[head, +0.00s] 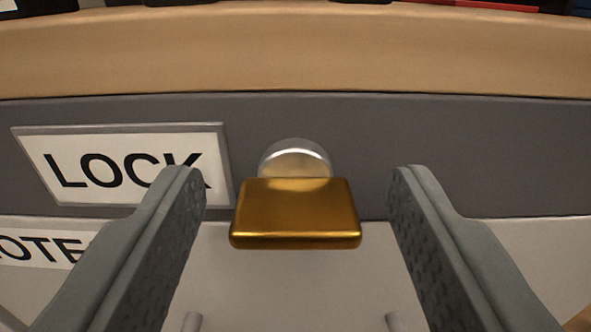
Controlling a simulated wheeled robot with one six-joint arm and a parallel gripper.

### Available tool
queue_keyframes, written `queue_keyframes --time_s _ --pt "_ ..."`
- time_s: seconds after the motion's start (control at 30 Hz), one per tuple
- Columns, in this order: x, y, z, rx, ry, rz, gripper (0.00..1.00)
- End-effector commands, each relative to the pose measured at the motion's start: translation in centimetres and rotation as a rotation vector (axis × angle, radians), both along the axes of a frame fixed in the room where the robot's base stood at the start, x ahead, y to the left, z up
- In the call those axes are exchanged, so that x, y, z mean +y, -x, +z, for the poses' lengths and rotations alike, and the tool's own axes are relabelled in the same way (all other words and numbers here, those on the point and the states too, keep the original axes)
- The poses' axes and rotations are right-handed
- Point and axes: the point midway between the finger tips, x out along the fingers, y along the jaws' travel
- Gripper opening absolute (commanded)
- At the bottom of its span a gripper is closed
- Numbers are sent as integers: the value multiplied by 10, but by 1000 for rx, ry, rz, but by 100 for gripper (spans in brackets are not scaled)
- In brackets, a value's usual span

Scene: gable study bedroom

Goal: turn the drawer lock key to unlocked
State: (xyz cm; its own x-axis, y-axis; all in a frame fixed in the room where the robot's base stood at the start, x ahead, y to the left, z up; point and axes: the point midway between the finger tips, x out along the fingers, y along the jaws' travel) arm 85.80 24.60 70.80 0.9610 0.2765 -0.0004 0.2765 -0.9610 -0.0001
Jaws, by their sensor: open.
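The brass-coloured key (295,213) shows in the middle of the head view, its broad flat bow facing me and lying wide across the picture. Behind it is the silver round lock (295,158) in the dark grey drawer front (430,150). The key's shaft is hidden behind the bow. My gripper (293,190) is open, with one finger left of the key and one right of it. There is a clear gap on both sides, and neither finger appears to touch the key.
A framed "LOCK" label (125,165) is left of the lock, partly behind my left finger. A wooden desktop edge (295,50) runs above. Below is a lighter drawer front (300,285) with a partly hidden label (40,243) and what look like handle posts.

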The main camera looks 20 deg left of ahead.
Motion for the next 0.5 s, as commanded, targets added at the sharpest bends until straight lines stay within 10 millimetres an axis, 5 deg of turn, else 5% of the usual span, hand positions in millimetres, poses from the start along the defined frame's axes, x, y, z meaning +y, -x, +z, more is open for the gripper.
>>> queue_keyframes --time_s 0.27,0.5 --pt "0 -1 0 0 0 0 56" --pt "0 -1 0 0 0 0 12"
